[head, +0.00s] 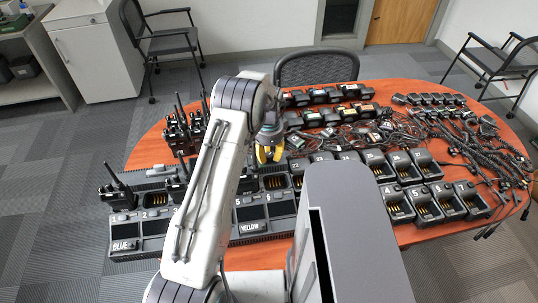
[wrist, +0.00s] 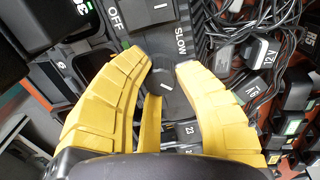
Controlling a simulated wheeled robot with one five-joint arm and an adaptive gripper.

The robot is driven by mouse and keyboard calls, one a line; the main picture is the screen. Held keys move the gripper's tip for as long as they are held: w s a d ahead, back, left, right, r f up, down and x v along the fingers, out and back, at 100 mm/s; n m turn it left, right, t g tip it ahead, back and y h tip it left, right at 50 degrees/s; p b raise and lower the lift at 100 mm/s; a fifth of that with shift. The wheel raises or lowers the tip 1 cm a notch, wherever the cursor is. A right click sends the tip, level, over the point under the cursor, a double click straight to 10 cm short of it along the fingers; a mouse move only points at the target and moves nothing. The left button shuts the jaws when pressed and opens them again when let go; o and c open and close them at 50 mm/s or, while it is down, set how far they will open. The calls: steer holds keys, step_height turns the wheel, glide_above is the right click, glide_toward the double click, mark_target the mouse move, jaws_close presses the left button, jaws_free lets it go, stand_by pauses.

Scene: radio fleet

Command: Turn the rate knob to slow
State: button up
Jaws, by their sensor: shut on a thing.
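The rate knob (wrist: 165,84) is a dark round knob with a short white line on it. It shows in the wrist view between the yellow fingers. My gripper (wrist: 166,66) is shut on it, one finger on each side. The white word SLOW (wrist: 180,42) stands on the dark panel just above and right of the knob. The knob's line is slanted; I cannot tell exactly which mark it points to. In the head view, my gripper (head: 268,154) is at the back edge of the charger rows, and the knob is hidden there.
A switch (wrist: 158,8) beside the word OFF (wrist: 114,17) sits above the knob. Black cables and labelled adapters (wrist: 262,53) lie close on the right. Radios (head: 184,130), charger docks (head: 400,205) and cable piles crowd the orange table (head: 148,150).

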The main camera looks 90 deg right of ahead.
jaws_close()
steer(key=shift+f+b, duration=0.15)
steer(key=shift+b, duration=0.2)
steer(key=shift+f+n+b, duration=0.15)
steer(key=shift+n+b, duration=0.8)
steer(key=shift+n, duration=0.25)
steer(key=n+b, duration=0.3)
steer(key=n, duration=0.3)
steer(key=n+b, duration=0.1)
steer(key=n, duration=0.3)
steer(key=shift+a+n+b, duration=0.1)
steer(key=shift+n+b, duration=0.2)
steer(key=shift+n, duration=0.1)
steer(key=shift+n+b, duration=0.35)
steer(key=shift+n, duration=1.95)
